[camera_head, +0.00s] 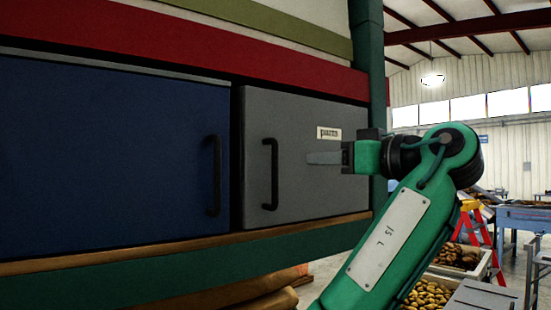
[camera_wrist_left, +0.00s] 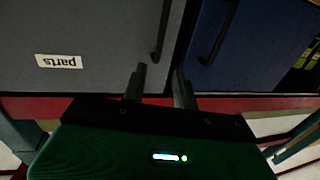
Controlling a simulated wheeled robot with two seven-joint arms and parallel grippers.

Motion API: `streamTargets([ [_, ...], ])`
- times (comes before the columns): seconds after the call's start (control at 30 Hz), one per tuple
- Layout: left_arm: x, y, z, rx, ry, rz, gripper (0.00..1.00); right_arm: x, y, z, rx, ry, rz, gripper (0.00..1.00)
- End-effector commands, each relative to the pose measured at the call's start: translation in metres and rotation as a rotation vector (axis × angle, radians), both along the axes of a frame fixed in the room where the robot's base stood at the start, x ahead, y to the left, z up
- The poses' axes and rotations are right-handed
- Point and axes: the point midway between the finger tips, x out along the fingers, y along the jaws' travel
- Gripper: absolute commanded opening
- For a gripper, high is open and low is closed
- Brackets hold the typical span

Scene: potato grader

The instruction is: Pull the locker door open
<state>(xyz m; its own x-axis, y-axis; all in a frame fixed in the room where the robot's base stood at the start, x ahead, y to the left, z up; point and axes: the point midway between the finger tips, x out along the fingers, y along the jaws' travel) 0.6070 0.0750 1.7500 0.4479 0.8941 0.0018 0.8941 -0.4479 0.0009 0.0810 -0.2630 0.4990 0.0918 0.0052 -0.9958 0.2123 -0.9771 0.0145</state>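A grey locker door (camera_head: 310,195) with a "parts" label (camera_head: 328,133) is closed, flush beside a closed blue locker door (camera_head: 100,150). The grey door has a black vertical bar handle (camera_head: 270,175) near its left edge; the blue door has a similar handle (camera_head: 212,175) near its right edge. My left gripper (camera_head: 315,158) is in front of the grey door, fingers pointing left, right of its handle. In the left wrist view, which is upside down, its two fingers (camera_wrist_left: 159,72) are apart and empty, with the grey door's handle (camera_wrist_left: 162,30) beyond the tips. My right gripper is not in view.
A red beam (camera_head: 180,45) runs above the doors and a wooden ledge (camera_head: 130,258) below them. A green post (camera_head: 368,60) stands at the right end. Farther right are potato crates (camera_head: 430,296) and a red stepladder (camera_head: 474,235).

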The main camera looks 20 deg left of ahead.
Motion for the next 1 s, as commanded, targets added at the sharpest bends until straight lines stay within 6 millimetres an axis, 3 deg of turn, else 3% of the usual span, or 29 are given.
streamTargets([
  [0.6, 0.049, 0.097, 0.003, 0.001, 0.005, 0.000, 0.29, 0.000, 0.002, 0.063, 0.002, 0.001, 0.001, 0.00],
  [1.0, 0.058, 0.114, -0.001, 0.001, 0.004, -0.003, 0.29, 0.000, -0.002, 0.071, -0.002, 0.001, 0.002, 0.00],
])
